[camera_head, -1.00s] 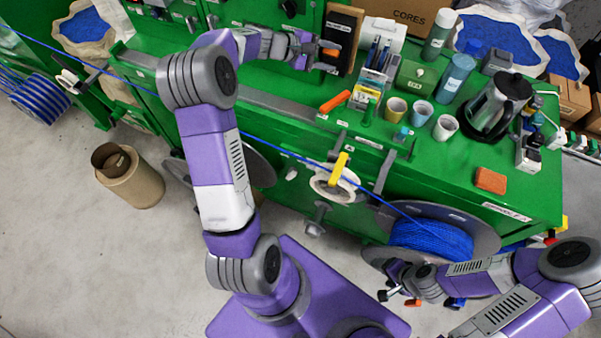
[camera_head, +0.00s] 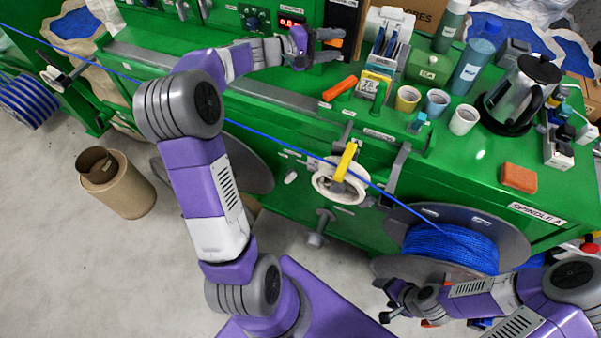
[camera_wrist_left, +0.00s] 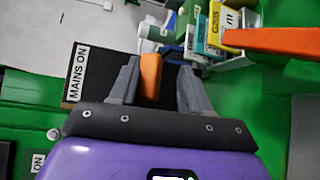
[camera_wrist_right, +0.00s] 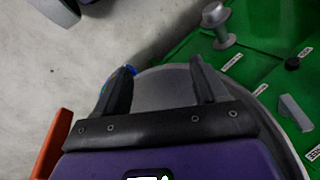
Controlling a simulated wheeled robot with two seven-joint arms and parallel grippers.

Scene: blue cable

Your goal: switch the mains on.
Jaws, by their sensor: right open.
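The mains switch is a black box labelled MAINS ON with an orange lever; the box (camera_wrist_left: 92,62) and lever (camera_wrist_left: 150,75) show in the left wrist view. In the head view the box (camera_head: 343,14) stands upright at the back of the green bench, its lever (camera_head: 335,43) partly hidden by my gripper. My left gripper (camera_head: 328,46) is open at the lever. In the left wrist view the lever stands between its fingers (camera_wrist_left: 157,85), nearer the left finger, with a gap on the right. My right gripper (camera_head: 390,302) is open and empty, low beside the blue cable spool (camera_head: 448,246).
An orange-handled tool (camera_head: 340,88), card boxes (camera_head: 377,84), cups (camera_head: 407,98), bottles (camera_head: 472,66) and a kettle (camera_head: 522,90) stand right of the switch. The blue cable (camera_head: 270,136) runs across the bench front past a white ring with a yellow handle (camera_head: 346,160).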

